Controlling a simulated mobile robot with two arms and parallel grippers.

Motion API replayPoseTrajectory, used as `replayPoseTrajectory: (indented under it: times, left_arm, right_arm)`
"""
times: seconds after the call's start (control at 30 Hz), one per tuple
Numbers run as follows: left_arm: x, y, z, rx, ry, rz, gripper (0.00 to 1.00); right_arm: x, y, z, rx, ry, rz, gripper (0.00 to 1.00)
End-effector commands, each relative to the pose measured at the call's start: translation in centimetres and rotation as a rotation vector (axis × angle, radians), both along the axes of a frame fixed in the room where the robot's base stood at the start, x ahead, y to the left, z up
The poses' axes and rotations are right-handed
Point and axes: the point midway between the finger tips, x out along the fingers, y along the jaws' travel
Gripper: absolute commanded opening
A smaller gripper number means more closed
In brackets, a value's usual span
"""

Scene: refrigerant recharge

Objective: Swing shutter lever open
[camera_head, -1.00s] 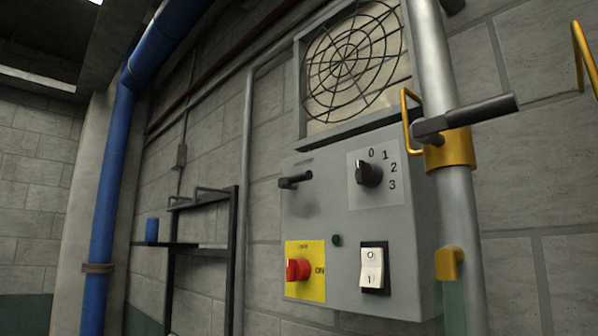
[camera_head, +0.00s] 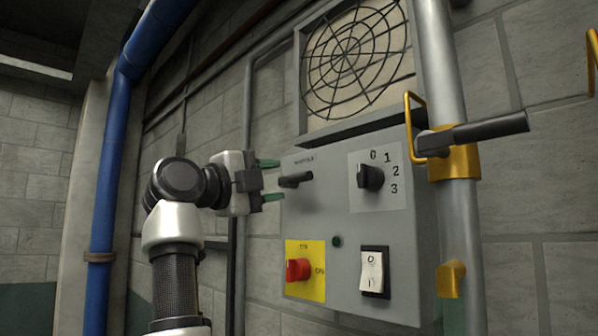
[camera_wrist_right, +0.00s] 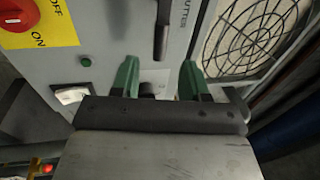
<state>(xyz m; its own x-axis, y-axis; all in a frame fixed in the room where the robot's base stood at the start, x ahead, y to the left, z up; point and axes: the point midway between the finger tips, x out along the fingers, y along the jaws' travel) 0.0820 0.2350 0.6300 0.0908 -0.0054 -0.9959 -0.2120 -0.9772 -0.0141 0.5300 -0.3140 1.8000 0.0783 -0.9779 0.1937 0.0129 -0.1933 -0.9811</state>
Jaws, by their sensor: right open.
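The shutter lever (camera_head: 296,180) is a short black handle at the upper left of the grey control box (camera_head: 330,215). It lies nearly level, its free end pointing left and slightly down. My right gripper (camera_head: 270,180) is open and empty just left of the lever, its green fingertips one above and one below the lever's height. In the right wrist view the lever (camera_wrist_right: 162,30) lies beyond the gap between the open green fingers (camera_wrist_right: 158,80), with part of its lettering beside it. I see no contact with it. My left gripper is not in view.
The box also carries a rotary knob (camera_head: 370,177), a red switch (camera_head: 298,270) on a yellow plate, a green button (camera_head: 337,241) and a white rocker switch (camera_head: 372,271). A fan grille (camera_head: 355,60) is above. A pipe with a valve handle (camera_head: 490,127) stands right.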

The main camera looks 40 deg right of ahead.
Motion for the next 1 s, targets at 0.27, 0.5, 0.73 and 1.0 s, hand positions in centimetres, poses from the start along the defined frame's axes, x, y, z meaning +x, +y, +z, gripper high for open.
replayPoseTrajectory:
  times: [0.27,0.5,0.73,1.0]
  left_arm:
    - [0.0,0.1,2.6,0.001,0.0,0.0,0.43]
    - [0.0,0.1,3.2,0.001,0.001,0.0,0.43]
    - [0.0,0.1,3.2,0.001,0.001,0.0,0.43]
    - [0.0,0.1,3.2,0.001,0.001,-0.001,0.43]
  right_arm:
    - [0.3,-5.0,1.4,-0.001,-0.001,-0.003,0.45]
    - [0.5,-6.8,1.5,-0.003,0.0,-0.001,0.45]
    - [0.5,-6.9,1.4,-0.003,-0.001,-0.001,0.45]
    - [0.5,-6.9,1.4,-0.002,-0.001,-0.001,0.1]
